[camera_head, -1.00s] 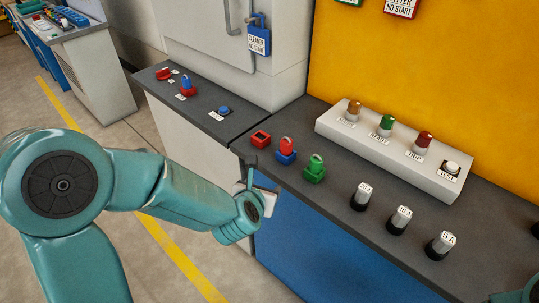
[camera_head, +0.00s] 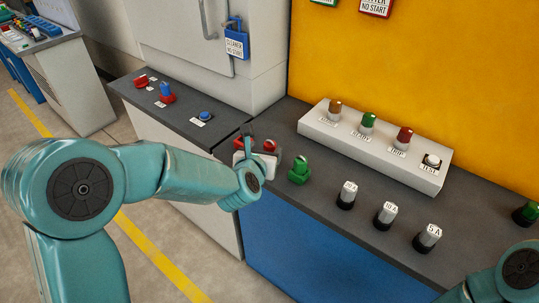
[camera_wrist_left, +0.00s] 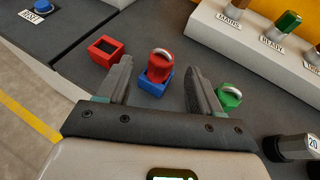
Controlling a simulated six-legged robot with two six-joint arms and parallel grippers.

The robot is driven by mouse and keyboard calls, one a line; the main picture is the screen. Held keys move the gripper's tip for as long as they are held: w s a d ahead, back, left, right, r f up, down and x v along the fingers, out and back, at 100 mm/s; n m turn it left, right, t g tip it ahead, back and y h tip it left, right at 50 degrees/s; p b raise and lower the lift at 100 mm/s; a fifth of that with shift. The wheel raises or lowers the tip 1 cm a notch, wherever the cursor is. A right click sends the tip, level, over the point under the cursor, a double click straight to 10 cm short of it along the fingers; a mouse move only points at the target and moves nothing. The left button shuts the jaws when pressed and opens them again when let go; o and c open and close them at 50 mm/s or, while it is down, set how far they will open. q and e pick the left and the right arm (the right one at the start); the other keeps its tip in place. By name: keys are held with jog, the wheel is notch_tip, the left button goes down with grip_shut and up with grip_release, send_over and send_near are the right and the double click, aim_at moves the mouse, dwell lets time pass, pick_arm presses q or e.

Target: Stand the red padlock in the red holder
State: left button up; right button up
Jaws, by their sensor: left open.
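The red padlock (camera_wrist_left: 161,64) has a pale shackle and stands in the blue holder (camera_wrist_left: 154,84). The red holder (camera_wrist_left: 104,51) is a square open box, empty, to the left of them. In the head view the padlock (camera_head: 269,146) is partly covered by my left gripper (camera_head: 259,147), the red holder (camera_head: 239,143) shows only in part beside it, and the blue holder is hidden. My left gripper (camera_wrist_left: 157,72) is open, its fingertips to either side of the padlock in the wrist view. My right gripper is out of view.
A green padlock in a green holder (camera_head: 299,172) stands just right. Several labelled fuses (camera_head: 384,216) line the counter's front. A white switch panel (camera_head: 375,148) stands behind. A blue-and-red piece (camera_head: 166,93) stands on the left counter (camera_head: 185,123).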

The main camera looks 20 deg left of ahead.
aim_at(270, 145)
pick_arm(q)
jog(key=p+x, duration=0.2)
jog(key=x, duration=0.3)
jog(key=shift+w+f, duration=0.1)
jog(key=shift+w, duration=0.3)
jog(key=shift+s+d, duration=0.1)
grip_shut()
